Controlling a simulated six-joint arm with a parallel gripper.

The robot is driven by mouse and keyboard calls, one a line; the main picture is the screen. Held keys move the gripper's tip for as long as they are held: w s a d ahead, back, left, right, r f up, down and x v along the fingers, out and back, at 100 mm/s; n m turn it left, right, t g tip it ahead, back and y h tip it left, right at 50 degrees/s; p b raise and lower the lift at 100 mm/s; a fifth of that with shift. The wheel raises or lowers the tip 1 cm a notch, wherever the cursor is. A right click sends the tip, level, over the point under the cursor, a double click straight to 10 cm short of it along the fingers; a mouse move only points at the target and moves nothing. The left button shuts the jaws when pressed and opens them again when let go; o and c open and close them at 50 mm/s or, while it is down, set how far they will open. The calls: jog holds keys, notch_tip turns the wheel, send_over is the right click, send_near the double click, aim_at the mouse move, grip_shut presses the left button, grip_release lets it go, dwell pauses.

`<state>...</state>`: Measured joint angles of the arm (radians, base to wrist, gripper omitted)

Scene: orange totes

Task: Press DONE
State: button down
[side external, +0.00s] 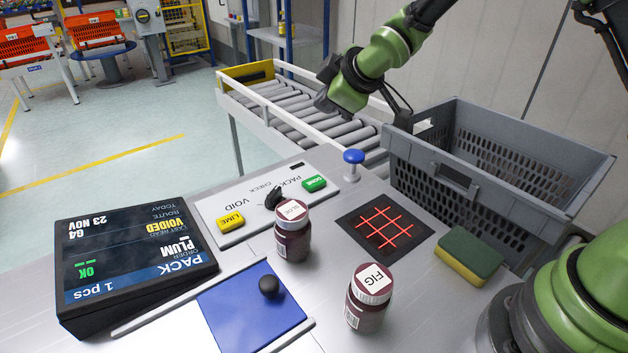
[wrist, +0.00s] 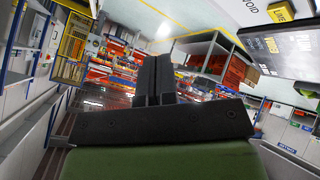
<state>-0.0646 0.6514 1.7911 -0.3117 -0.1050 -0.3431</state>
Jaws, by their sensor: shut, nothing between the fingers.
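A green button (side external: 314,184) sits on the pale panel (side external: 245,222) on the bench; its small lettering looks like DONE, upside down. A yellow button (side external: 230,221) and a black knob (side external: 273,199) share the panel, with VOID, PACK and CHECK printed on it. My gripper (side external: 322,102) is raised over the roller conveyor, behind and above the panel, clear of the green button. In the wrist view its two dark fingers (wrist: 154,78) are together with nothing between them. That view faces the room; a corner of the panel shows at top right, but the green button does not.
A blue mushroom knob (side external: 353,158) stands near the panel. Two jars (side external: 293,240) (side external: 366,312), a red-lined scanner plate (side external: 385,226), a sponge (side external: 468,256), a blue slide plate (side external: 250,318) and a display (side external: 130,260) reading VOIDED occupy the bench. A grey crate (side external: 480,165) stands right.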

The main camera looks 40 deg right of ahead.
aim_at(313, 183)
notch_tip(313, 183, down, 6)
jog(key=w+a+n+y, duration=0.1)
jog(key=w+n, duration=0.1)
jog(key=shift+a+r, duration=0.2)
jog(key=shift+a, duration=0.1)
jog(key=shift+f, duration=0.1)
jog(key=shift+f, duration=4.25)
jog(key=shift+f, duration=0.1)
jog(key=shift+f, duration=0.35)
jog(key=shift+f, duration=0.5)
jog(key=shift+r, duration=0.9)
